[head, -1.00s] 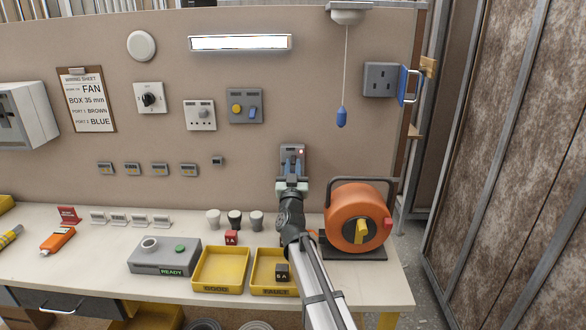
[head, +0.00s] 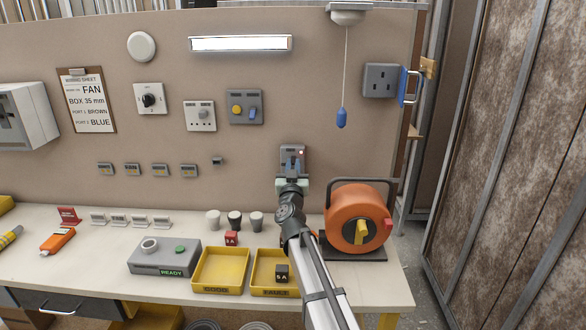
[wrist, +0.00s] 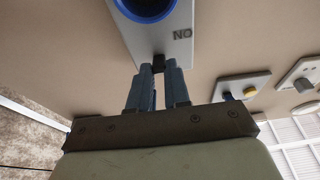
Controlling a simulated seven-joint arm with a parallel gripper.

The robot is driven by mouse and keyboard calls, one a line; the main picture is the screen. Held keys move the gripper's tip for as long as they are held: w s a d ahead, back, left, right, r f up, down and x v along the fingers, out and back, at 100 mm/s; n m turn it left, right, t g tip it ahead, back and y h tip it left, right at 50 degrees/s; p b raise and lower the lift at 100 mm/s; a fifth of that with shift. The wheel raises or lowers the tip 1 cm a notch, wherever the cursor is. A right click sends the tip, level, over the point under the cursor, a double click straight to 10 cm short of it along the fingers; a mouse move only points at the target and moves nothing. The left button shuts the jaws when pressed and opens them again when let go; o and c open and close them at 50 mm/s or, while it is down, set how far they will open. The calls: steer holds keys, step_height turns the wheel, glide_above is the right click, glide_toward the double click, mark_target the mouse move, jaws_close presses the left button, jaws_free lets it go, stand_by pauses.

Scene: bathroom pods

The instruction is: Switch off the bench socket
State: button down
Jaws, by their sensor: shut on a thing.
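The bench socket (head: 298,153) is a grey plate low on the wall panel, with blue on its face and a small lit reddish light at its upper right. In the wrist view its plate (wrist: 178,45) shows a blue ring and the upside-down word ON. My gripper (head: 291,177) is at the lower part of this plate and hides some of it. In the wrist view my gripper (wrist: 159,70) has its fingers close together on a small dark switch lever (wrist: 158,62) at the plate's edge. The lever's exact position is hard to tell.
An orange cable reel (head: 352,222) stands on the bench just right of my arm. Yellow trays (head: 222,290) and small cups (head: 256,221) are to the left. A blue pull-cord handle (head: 341,118) hangs above right. A grey switch plate (head: 245,117) is up left.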

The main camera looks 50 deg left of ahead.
stand_by(0.3)
steer(key=c, duration=1.1)
jaws_free()
steer(key=v, duration=1.4)
